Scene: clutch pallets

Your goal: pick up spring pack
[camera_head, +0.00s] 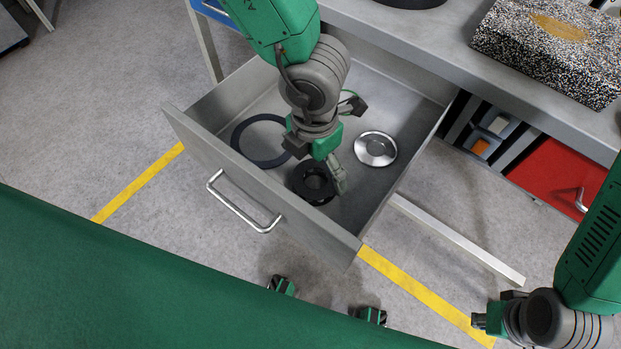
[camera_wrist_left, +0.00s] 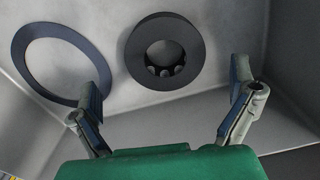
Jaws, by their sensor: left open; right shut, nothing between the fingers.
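The spring pack, a thick black ring (camera_head: 314,184), lies flat on the floor of the open drawer. In the left wrist view the spring pack (camera_wrist_left: 140,68) shows small round pieces inside its hole. My left gripper (camera_head: 318,168) reaches down into the drawer above the ring and partly covers it. In the left wrist view its two fingers (camera_wrist_left: 168,95) are spread wide, with nothing between them, and the ring lies beyond them. My right gripper (camera_head: 484,320) is low at the right, outside the drawer, small and partly seen, shut and empty.
The grey drawer (camera_head: 215,165) also holds a thin dark ring (camera_head: 236,139) to the left and a silver disc (camera_head: 376,149) to the right. Drawer walls stand close around my left gripper. A worktop (camera_head: 440,45) with a speckled box (camera_head: 548,50) is behind.

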